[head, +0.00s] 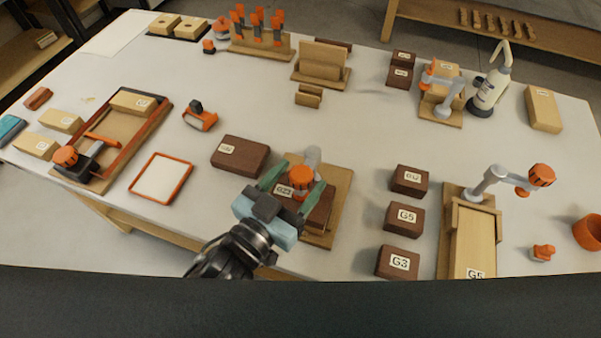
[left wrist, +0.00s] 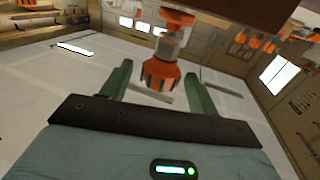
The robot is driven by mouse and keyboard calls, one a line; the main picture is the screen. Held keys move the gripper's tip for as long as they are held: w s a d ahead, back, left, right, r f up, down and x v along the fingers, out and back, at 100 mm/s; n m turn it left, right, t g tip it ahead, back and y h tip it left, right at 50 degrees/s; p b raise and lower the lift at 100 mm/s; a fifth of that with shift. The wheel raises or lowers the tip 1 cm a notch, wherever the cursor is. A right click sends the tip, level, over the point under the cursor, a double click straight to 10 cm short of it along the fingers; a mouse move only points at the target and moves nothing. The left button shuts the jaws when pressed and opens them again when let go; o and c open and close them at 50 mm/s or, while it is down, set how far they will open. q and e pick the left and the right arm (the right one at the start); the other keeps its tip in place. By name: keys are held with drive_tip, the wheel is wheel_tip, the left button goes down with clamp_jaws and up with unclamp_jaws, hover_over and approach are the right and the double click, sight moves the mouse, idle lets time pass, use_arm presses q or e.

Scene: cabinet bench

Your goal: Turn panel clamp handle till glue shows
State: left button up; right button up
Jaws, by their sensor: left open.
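The orange ribbed clamp handle (head: 300,177) sits on a grey clamp arm (head: 312,156) over the dark brown block labelled G23 (head: 318,210), on a wooden base (head: 341,190). My left gripper (head: 293,187) is open, with its green fingers on either side of the handle. In the left wrist view the handle (left wrist: 160,73) shows between the two fingertips (left wrist: 160,82), with a visible gap on each side. The panel's joint is mostly hidden by the gripper, and I see no glue there. My right gripper is not in view.
Brown blocks (head: 404,217) stand in a column to the right, beside another clamp fixture (head: 470,235) with an orange knob. A dark brown block (head: 240,153) and an orange-rimmed tray (head: 160,180) lie to the left. A glue bottle (head: 490,92) stands at the back right.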

use_arm(q)
drive_tip(key=shift+w+d, duration=0.4)
drive_tip(key=shift+w, duration=0.2)
